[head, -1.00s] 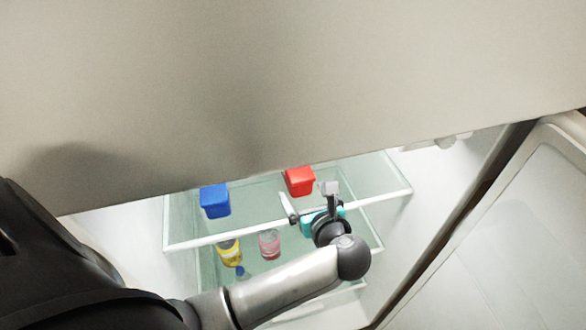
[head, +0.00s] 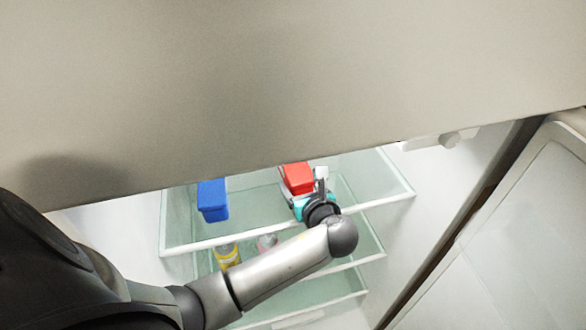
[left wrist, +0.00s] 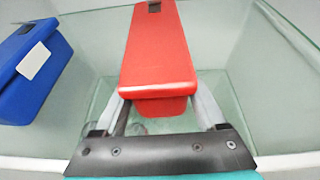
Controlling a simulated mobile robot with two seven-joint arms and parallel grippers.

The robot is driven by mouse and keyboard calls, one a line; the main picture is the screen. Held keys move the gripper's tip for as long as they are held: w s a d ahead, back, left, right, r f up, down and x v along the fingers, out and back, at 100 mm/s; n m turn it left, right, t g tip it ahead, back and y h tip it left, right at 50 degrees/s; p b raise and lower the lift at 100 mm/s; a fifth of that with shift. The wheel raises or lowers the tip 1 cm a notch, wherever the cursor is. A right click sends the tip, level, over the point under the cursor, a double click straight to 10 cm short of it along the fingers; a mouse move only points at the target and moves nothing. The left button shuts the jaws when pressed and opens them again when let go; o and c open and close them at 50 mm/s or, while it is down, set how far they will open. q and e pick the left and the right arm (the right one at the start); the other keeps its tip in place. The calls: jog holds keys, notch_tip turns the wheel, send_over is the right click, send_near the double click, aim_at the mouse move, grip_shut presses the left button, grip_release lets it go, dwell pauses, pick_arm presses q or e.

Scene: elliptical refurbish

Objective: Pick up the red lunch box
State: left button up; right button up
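The red lunch box (head: 297,178) sits on the upper glass shelf of the open fridge. In the left wrist view the red lunch box (left wrist: 158,50) is straight ahead, with its near end at my left gripper (left wrist: 160,104). The two fingers are spread wide, one on each side of that near end. Whether they touch its sides cannot be told. In the head view my left gripper (head: 303,190) is at the box's near side, partly hidden by my wrist. My right gripper is in neither view.
A blue box (head: 213,200) stands left on the same shelf (head: 250,203), also seen in the left wrist view (left wrist: 32,75). A yellow-labelled bottle (head: 227,254) and a pinkish bottle (head: 267,241) are below. A large pale panel (head: 290,80) hides the fridge's upper part. The open door (head: 500,230) is right.

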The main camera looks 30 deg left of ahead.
pick_arm(q)
grip_shut()
dwell(0.3)
jog(key=shift+r, duration=0.1)
